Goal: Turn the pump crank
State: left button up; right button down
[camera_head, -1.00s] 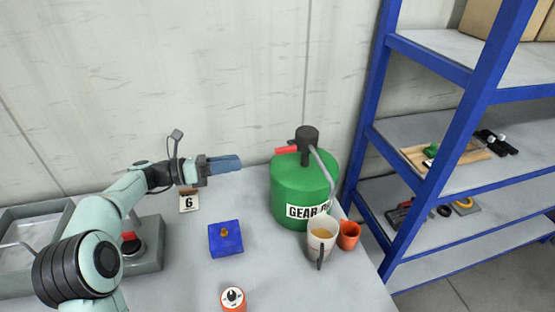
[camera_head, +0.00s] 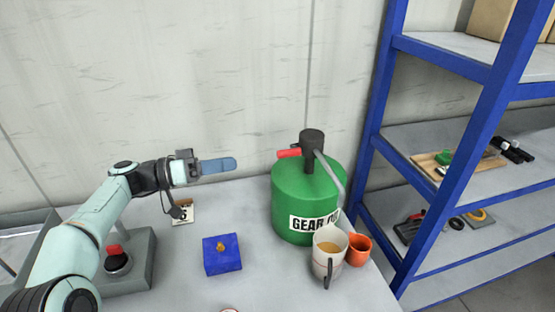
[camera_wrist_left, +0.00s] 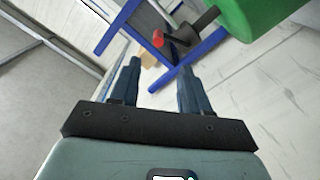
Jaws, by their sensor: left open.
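The pump is a green drum (camera_head: 300,205) labelled "GEAR O..." with a black pump head (camera_head: 311,150) and a grey spout bending down to the right. Its crank has a red handle (camera_head: 289,153) pointing left. In the left wrist view the red handle (camera_wrist_left: 158,39) shows ahead of the fingers, with the green drum (camera_wrist_left: 265,15) at the top right. My left gripper (camera_head: 232,164) is left of the red handle, a little lower, apart from it. Its blue fingers (camera_wrist_left: 157,75) are spread with nothing between them. My right gripper is not in view.
A white mug (camera_head: 329,255) and an orange cup (camera_head: 358,249) stand in front of the drum. A blue shelf (camera_head: 440,180) stands at the right.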

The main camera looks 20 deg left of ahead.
aim_at(276, 152)
pick_arm(q)
jog(key=w+d+m, duration=0.1)
jog(key=w+d, duration=0.1)
jog(key=d, duration=0.1)
jog(key=w+d+m+p, duration=0.1)
jog(key=w+d+m, duration=0.1)
jog(key=d, duration=0.1)
jog(key=w+d+m+p, duration=0.1)
jog(key=w+d, duration=0.1)
jog(key=d, duration=0.2)
jog(key=shift+w+r+m, duration=0.25)
jog(key=shift+w+m, duration=0.05)
jog(key=shift+w, duration=0.05)
jog(key=shift+w+d+f+p, duration=0.1)
jog(key=shift+w+d+p, duration=0.25)
jog(key=shift+d, duration=0.2)
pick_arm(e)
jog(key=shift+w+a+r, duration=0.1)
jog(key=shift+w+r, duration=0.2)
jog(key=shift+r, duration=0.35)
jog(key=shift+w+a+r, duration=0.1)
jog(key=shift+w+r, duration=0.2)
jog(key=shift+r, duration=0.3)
pick_arm(q)
grip_shut()
